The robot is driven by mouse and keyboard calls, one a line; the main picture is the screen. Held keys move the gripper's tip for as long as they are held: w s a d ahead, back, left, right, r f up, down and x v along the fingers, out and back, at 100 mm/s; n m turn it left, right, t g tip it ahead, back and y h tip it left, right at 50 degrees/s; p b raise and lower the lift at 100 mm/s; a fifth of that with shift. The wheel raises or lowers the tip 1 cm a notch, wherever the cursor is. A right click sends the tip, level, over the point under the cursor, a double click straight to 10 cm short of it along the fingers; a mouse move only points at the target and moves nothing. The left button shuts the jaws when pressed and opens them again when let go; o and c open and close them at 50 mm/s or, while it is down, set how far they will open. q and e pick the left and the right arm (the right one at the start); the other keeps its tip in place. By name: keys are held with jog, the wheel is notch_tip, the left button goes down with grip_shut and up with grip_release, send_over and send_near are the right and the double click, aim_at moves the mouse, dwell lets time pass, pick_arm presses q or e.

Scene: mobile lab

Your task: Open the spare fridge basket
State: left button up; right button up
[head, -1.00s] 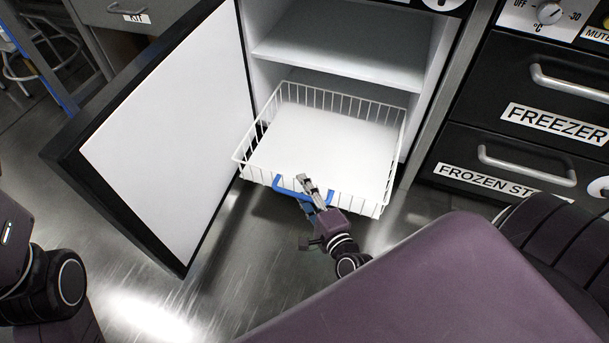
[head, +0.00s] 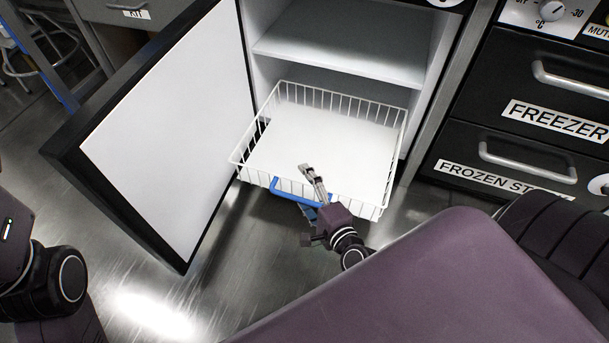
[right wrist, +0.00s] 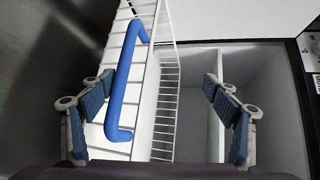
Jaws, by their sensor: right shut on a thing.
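The white wire basket (head: 378,200) stands pulled partly out of the open fridge, its front beyond the compartment. Its blue handle (head: 283,188) is on the front wall and shows in the right wrist view (right wrist: 121,80). My right gripper (head: 311,195) is at the handle, one finger above the basket front and one outside below it. My left gripper is out of view.
The fridge door (head: 170,130) stands wide open on the left. A white shelf (head: 340,55) is above the basket. Freezer drawers (head: 530,120) with grey handles are on the right. The metal floor (head: 230,260) in front of the basket is clear.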

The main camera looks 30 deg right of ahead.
jog(key=shift+s+d+r, duration=0.2)
jog(key=shift+s+r, duration=1.05)
jog(key=shift+s, duration=0.15)
jog(key=c, duration=0.3)
jog(key=shift+s+r, duration=0.2)
jog(key=shift+s, duration=0.25)
jog(key=c, duration=0.6)
jog(key=shift+s+a, duration=0.2)
jog(key=shift+s, duration=0.85)
jog(key=shift+s+a, duration=0.15)
jog(key=shift+s, duration=0.9)
jog(key=shift+f, duration=0.1)
